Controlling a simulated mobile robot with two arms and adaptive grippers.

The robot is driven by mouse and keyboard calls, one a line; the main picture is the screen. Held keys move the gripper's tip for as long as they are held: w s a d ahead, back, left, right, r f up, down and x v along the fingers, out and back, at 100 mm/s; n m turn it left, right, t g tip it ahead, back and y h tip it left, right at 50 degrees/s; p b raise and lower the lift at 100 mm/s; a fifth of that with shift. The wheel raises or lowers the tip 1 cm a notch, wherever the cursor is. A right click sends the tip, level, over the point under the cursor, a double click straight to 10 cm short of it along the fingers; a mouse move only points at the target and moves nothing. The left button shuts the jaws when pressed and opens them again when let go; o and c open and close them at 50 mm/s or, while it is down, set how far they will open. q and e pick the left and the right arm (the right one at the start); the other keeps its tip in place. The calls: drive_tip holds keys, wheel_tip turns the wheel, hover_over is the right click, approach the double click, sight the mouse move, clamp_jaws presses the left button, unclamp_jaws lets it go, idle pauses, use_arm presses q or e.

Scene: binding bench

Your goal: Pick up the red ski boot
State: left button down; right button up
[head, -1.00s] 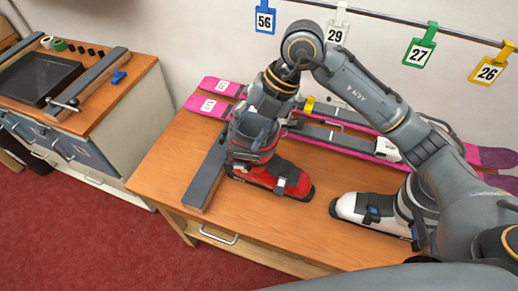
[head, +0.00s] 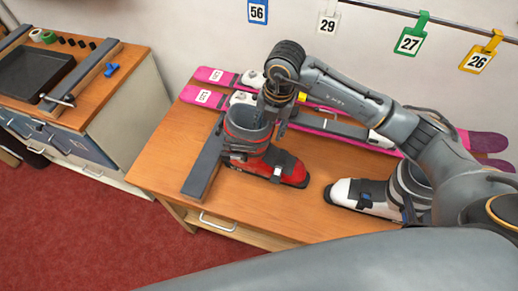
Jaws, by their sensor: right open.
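The red ski boot (head: 262,160), with a grey cuff and dark sole, stands upright on the wooden bench, toe toward the lower right. My right gripper (head: 273,120) is open and points down at the right rim of the boot's cuff. One finger overlaps the cuff opening and the other shows just right of the cuff. I cannot tell whether either finger touches the boot. My left gripper is not in view.
A white boot (head: 350,193) stands to the right, partly behind my arm. Pink skis (head: 205,97) lie along the back. A grey bar (head: 205,158) lies left of the red boot. Number tags (head: 410,40) hang from a rail above.

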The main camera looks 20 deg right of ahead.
sight(268, 150)
wheel_tip(268, 150, down, 3)
drive_tip(key=shift+a+f+p, duration=0.15)
drive_tip(key=shift+f+p, duration=0.05)
drive_tip(key=shift+p, duration=0.6)
drive_tip(key=shift+f, duration=0.3)
drive_tip(key=shift+c, duration=0.9)
clamp_jaws()
drive_tip(key=shift+w+r, duration=0.1)
drive_tip(key=shift+w, duration=0.05)
